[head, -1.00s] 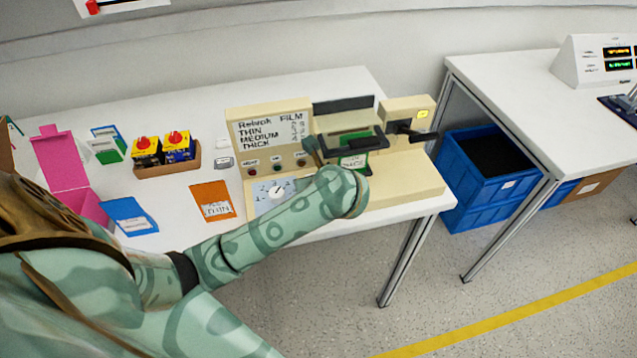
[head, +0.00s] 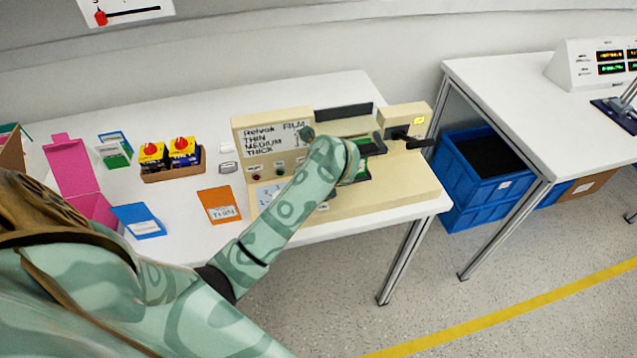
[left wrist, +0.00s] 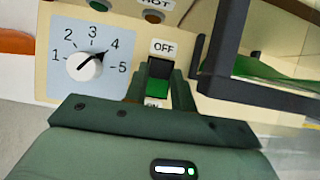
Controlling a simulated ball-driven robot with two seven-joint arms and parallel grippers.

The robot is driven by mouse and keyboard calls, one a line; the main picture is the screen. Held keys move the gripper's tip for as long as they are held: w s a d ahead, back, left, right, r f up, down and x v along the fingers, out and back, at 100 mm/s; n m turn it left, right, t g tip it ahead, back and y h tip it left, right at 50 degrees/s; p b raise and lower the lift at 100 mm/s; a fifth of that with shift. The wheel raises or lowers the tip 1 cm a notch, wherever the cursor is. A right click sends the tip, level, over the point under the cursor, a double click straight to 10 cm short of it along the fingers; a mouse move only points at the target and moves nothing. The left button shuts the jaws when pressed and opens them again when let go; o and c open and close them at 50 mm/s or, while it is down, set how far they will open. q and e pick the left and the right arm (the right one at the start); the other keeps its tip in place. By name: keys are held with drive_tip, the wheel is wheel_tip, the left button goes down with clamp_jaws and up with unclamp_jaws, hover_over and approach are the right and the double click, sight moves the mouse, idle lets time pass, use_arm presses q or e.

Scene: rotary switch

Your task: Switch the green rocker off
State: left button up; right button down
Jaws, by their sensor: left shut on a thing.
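The green rocker (left wrist: 158,87) shows in the left wrist view, with a dark upper half and a green lower half. The OFF label (left wrist: 163,48) is above it, and the ON label (left wrist: 155,103) below is partly covered. My left gripper (left wrist: 160,88) has a finger on either side of the rocker and is shut on it. Which way the rocker is tipped I cannot tell. In the head view the rocker and my left fingers are hidden by my arm, which reaches over the beige machine (head: 410,185). My right gripper is not in view.
A white dial (left wrist: 84,67) numbered 1 to 5 is left of the rocker. A dark frame (left wrist: 220,50) rises close on the right. A black handle (head: 408,138) sticks out at the machine's right. An orange packet (head: 218,205) lies on the table left of the machine.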

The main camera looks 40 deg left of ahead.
use_arm(q)
drive_tip(key=o, duration=1)
drive_tip(key=p+v, duration=0.8)
drive_tip(key=v, duration=0.8)
drive_tip(key=shift+s+d+r+p, duration=0.1)
drive_tip(key=shift+d+p, duration=0.05)
drive_tip(key=shift+p, duration=0.25)
